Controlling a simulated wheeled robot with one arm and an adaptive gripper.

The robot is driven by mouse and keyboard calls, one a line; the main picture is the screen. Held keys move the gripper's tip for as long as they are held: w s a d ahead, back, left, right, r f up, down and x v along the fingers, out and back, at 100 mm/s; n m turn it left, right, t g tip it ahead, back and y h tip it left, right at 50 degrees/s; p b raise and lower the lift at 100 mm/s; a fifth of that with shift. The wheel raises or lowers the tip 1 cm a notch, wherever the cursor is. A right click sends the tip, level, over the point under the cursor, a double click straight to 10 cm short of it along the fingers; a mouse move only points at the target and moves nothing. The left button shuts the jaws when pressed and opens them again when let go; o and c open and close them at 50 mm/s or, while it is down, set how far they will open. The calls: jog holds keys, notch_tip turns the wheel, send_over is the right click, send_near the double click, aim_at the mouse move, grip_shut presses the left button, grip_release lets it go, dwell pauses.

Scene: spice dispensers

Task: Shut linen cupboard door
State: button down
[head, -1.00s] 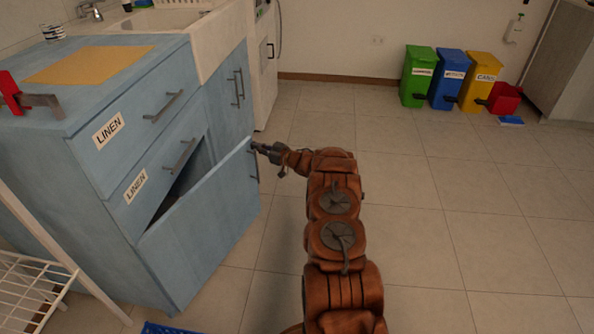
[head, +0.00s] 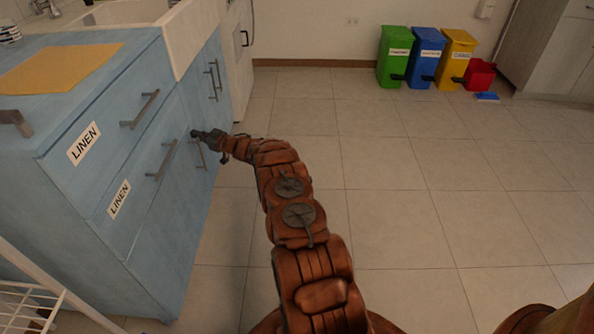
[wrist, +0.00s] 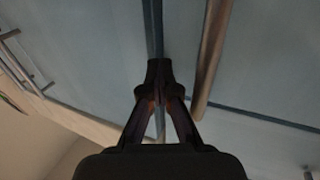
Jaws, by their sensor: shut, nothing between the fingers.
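The linen cupboard door (head: 170,240) is the lower blue front of the cabinet, below two drawers labelled LINEN. In the head view it looks flush with the cabinet front, with no dark gap showing. Its upright bar handle (head: 199,153) is near its upper right corner. My gripper (head: 196,134) is shut and empty, close to the top of this handle. In the wrist view my gripper (wrist: 159,68) points at the blue front, over a narrow dark seam, with a bar handle (wrist: 212,60) just to its right. I cannot tell whether the fingertips touch the front.
A white wire rack (head: 30,290) stands at the lower left beside the cabinet. Green (head: 393,57), blue (head: 427,57) and yellow (head: 457,58) bins stand by the back wall. The tiled floor right of my arm is clear.

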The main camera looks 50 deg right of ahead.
jog(key=shift+w+a+r+y, duration=0.15)
jog(key=shift+w+a, duration=0.1)
jog(key=shift+a, duration=0.25)
jog(key=shift+w+a+r+y, duration=0.1)
jog(key=shift+w+a+y, duration=0.1)
jog(key=shift+a, duration=0.3)
jog(key=shift+d, duration=0.1)
jog(key=s+d+p, duration=0.1)
jog(key=s+d, duration=1)
jog(key=shift+s+f+p, duration=0.2)
jog(key=shift+f+p, duration=0.05)
jog(key=shift+p, duration=0.15)
